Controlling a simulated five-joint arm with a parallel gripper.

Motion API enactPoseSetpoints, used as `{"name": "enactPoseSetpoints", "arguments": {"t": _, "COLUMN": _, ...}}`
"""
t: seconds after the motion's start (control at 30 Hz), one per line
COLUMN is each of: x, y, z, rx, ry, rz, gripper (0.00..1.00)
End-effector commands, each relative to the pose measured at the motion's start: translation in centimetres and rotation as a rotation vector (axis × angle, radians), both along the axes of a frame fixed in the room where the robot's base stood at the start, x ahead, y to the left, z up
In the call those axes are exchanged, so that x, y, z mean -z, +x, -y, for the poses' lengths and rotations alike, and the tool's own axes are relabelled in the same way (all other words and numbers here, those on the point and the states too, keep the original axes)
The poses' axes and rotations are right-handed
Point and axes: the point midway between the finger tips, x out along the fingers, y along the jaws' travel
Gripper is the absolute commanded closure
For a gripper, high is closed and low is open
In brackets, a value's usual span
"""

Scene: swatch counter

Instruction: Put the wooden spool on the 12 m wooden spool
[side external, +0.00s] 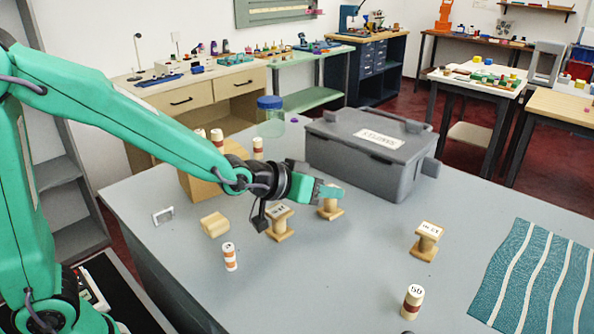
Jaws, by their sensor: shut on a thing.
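My gripper (329,192) is shut on a wooden spool (331,211) near the middle of the counter, in front of the grey box. The fingers cover part of the spool's top. A second wooden spool (279,224) stands upright just left of it, with a label on top. A third wooden spool (426,243) stands upright alone to the right, also with a label on top. The small print on these labels is too hard to read surely, so I cannot tell which is the 12 m one. I cannot tell if the held spool touches the counter.
A lidded grey box (372,160) stands behind my gripper. A small wooden block (214,224) and an orange-striped cylinder (230,257) are to the left. A cylinder marked 50 (412,303) stands in front, near teal striped cloth (540,280). The counter between is clear.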

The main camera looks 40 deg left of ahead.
Motion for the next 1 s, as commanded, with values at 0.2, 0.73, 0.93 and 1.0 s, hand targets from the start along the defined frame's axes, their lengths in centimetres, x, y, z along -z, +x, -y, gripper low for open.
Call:
{"name": "enactPoseSetpoints", "arguments": {"t": 0.2, "x": -3.2, "y": 0.1, "z": 0.0, "rx": 0.0, "ry": -0.002, "rz": 0.007, "gripper": 1.0}}
{"name": "enactPoseSetpoints", "arguments": {"t": 0.73, "x": -8.7, "y": 0.0, "z": 0.0, "rx": 0.0, "ry": -0.001, "rz": 0.004, "gripper": 1.0}}
{"name": "enactPoseSetpoints", "arguments": {"t": 0.93, "x": -8.7, "y": 0.0, "z": 0.0, "rx": 0.0, "ry": -0.001, "rz": 0.003, "gripper": 1.0}}
{"name": "enactPoseSetpoints", "arguments": {"t": 1.0, "x": -8.7, "y": 0.0, "z": 0.0, "rx": 0.0, "ry": -0.001, "rz": 0.003, "gripper": 1.0}}
